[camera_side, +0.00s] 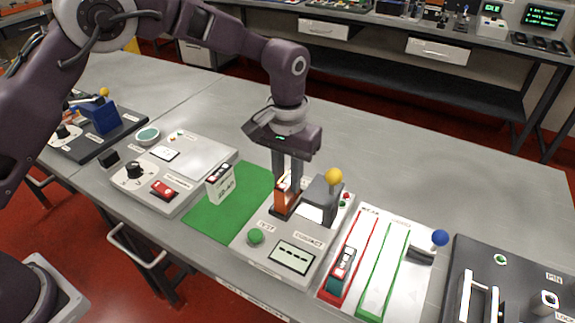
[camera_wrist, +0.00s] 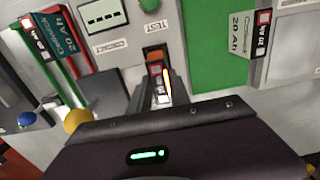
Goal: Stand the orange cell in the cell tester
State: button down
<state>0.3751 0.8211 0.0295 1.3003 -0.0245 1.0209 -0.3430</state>
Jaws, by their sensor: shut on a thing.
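The orange cell (camera_side: 281,196) is upright at the dark socket of the cell tester (camera_side: 256,262). My gripper (camera_side: 288,181) points straight down and is shut on the cell's upper part. In the wrist view the cell's orange side and top (camera_wrist: 155,70) show between the fingers (camera_wrist: 164,88). The cell's lower end is at the socket opening; whether it rests on the socket floor cannot be told. The tester has a green button, a voltage display (camera_side: 292,256) and a grey block with a yellow-knobbed lever (camera_side: 334,177) close beside my right finger.
A white cell (camera_side: 220,183) stands on the green mat (camera_side: 209,217) to the left. A teal cell (camera_side: 341,270) lies in the red lane right of the tester, near a blue-knobbed lever (camera_side: 439,238). A dark lock fixture (camera_side: 478,262) is at far right. Bare table lies behind.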

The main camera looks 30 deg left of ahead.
jog(key=shift+f, duration=0.35)
dwell(0.6)
jog(key=c, duration=1.1)
grip_release()
notch_tip(320, 180, up, 7)
jog(key=shift+r, duration=0.1)
